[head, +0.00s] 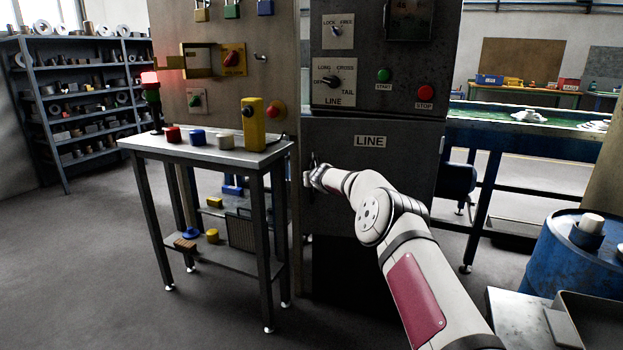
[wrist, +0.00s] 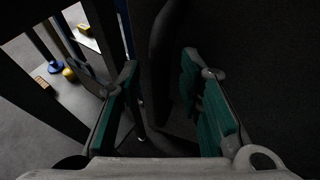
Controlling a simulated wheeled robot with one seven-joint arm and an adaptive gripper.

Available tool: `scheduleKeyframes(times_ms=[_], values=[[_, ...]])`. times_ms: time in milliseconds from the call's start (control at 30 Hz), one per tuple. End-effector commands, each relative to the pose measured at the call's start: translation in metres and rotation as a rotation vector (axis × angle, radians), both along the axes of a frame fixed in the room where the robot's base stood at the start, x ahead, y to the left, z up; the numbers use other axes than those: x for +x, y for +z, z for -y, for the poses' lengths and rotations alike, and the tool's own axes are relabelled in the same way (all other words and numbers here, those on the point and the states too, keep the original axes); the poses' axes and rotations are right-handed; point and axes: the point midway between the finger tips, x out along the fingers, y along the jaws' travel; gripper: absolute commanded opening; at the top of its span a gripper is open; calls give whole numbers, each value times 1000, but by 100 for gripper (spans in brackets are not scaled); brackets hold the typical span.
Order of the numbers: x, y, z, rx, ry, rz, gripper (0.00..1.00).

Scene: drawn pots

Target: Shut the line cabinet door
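The line cabinet door (head: 392,178) is the dark lower panel under the LINE label, in the middle of the head view. I cannot tell from this angle whether it stands slightly ajar. My gripper (head: 313,174) is at the door's left edge, at handle height. In the wrist view my gripper (wrist: 160,78) has its two green-padded fingers spread apart. A dark, upright, curved bar, which looks like the door handle (wrist: 165,65), stands between the fingers. I see a gap to the right finger; contact on the left is unclear in the shade.
A small table (head: 215,148) with coloured blocks and a yellow box stands left of the cabinet. A control panel (head: 375,60) with knobs and buttons is above the door. A blue drum (head: 563,255) is at the right. Open floor (head: 120,260) lies at the left.

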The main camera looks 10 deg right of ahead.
Motion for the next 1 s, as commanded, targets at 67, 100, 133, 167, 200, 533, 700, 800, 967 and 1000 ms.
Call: scheduleKeyframes(times_ms=[67, 100, 133, 167, 200, 533, 700, 800, 967, 1000], values=[[0, 3, 0, 1, 0, 1, 33], [0, 5, 0, 1, -2, 2, 33], [0, 8, 0, 2, -2, 2, 33], [0, 11, 0, 2, -2, 2, 33], [0, 16, 0, 4, -2, 3, 33], [0, 71, 0, 4, -2, 2, 33], [0, 92, 0, 2, -2, 1, 33], [0, 97, 0, 2, -1, 0, 33], [0, 99, 0, 1, 0, -1, 33], [0, 99, 0, 0, 0, -1, 33]])
